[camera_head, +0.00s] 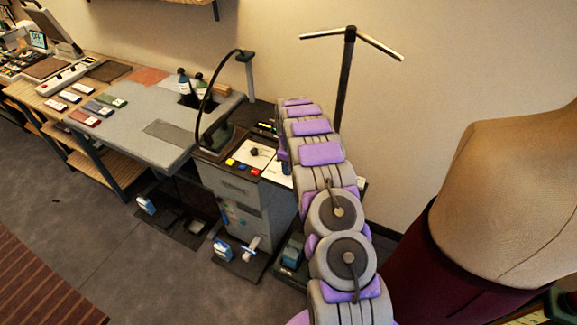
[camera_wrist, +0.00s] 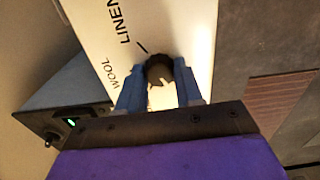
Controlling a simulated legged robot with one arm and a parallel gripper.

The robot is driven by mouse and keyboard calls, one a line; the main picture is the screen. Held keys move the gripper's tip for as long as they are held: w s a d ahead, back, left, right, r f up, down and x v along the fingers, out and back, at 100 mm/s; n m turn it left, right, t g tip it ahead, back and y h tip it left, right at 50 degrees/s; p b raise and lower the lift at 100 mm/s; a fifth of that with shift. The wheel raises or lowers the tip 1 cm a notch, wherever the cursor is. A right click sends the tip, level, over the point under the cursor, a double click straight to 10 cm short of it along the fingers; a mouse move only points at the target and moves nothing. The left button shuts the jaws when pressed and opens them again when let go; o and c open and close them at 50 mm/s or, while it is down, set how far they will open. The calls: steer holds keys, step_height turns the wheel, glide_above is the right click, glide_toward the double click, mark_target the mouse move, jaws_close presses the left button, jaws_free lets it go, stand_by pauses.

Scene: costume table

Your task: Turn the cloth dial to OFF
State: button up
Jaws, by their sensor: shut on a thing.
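The cloth dial (camera_wrist: 158,67) is a dark round knob on a white panel (camera_wrist: 185,25) in the wrist view. The words LINEN and WOOL are printed beside it, and a short dark tick lies between the knob and LINEN. OFF cannot be read here, and I cannot make out a pointer on the knob. My gripper (camera_wrist: 158,78) has its two blue fingers on either side of the knob and is shut on it. In the head view my arm reaches to the control cabinet (camera_head: 236,188) and hides the gripper.
A white panel (camera_head: 252,153) with a small black knob and coloured buttons tops the cabinet. A grey worktable (camera_head: 135,125) stands to the left. A dress form (camera_head: 505,195) is close on the right, and a dark stand (camera_head: 347,75) rises behind my arm.

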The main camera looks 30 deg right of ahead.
steer(key=o, duration=0.7)
steer(key=shift+w+r, duration=0.15)
steer(key=shift+w, duration=0.05)
steer(key=o, duration=0.3)
steer(key=shift+d, duration=0.1)
steer(key=shift+s, duration=0.1)
step_height(320, 180, up, 17)
steer(key=shift+r+p, duration=0.1)
steer(key=shift+p, duration=0.2)
